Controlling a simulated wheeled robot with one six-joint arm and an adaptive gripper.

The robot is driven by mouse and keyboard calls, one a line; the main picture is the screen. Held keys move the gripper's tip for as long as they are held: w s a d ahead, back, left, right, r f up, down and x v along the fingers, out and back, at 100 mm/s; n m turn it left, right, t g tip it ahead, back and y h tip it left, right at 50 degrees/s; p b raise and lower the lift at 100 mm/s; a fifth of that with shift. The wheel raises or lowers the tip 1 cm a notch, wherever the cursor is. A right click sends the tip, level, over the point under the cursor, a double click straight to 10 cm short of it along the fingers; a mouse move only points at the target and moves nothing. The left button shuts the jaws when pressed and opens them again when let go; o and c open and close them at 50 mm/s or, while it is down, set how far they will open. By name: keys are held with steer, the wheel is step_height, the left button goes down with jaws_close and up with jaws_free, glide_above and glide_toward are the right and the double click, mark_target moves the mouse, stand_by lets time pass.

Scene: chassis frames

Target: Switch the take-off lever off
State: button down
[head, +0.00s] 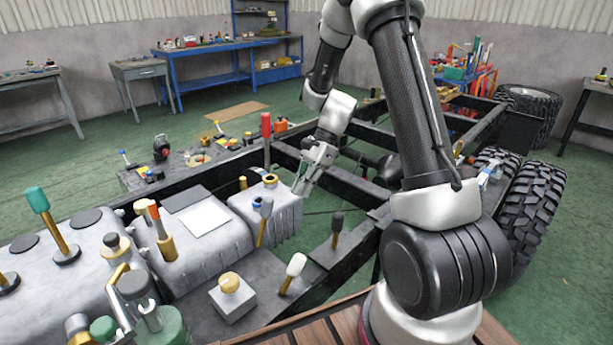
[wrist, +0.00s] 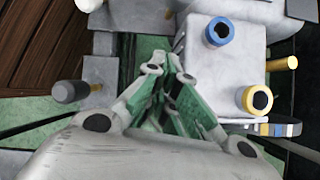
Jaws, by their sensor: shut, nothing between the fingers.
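Several levers stand on the chassis, and no label shows which is the take-off lever. A dark-knobbed lever (head: 337,226) stands on a frame plate, with a white-knobbed lever (head: 294,267) in front of it. A tall red-topped lever (head: 266,128) rises behind that housing. My gripper (head: 299,190) is shut and empty, above the right side of the housing. In the wrist view my gripper (wrist: 172,82) points between the housing and the dark-knobbed lever (wrist: 70,92), touching neither as far as I can see.
A teal-knobbed lever (head: 38,200) and an orange-topped lever (head: 155,215) stand on the left casings. A yellow-knobbed box (head: 232,297) sits at the front. Blue-ringed (wrist: 219,31) and yellow-ringed (wrist: 257,99) caps top the housing. Large tyres (head: 530,200) stand right.

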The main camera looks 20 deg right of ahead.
steer(key=s+a+f, duration=0.1)
steer(key=a, duration=0.4)
steer(key=shift+s+a+f, duration=0.2)
steer(key=shift+a+f, duration=0.2)
steer(key=s+a+r+t+h, duration=0.1)
steer(key=s+a+r+h, duration=0.2)
steer(key=a, duration=0.6)
steer(key=shift+s+a+r+t+h, duration=0.15)
steer(key=shift+s+a+t+h, duration=0.05)
steer(key=shift+s+t+h, duration=0.25)
stand_by(0.4)
steer(key=shift+s+a, duration=0.1)
stand_by(0.3)
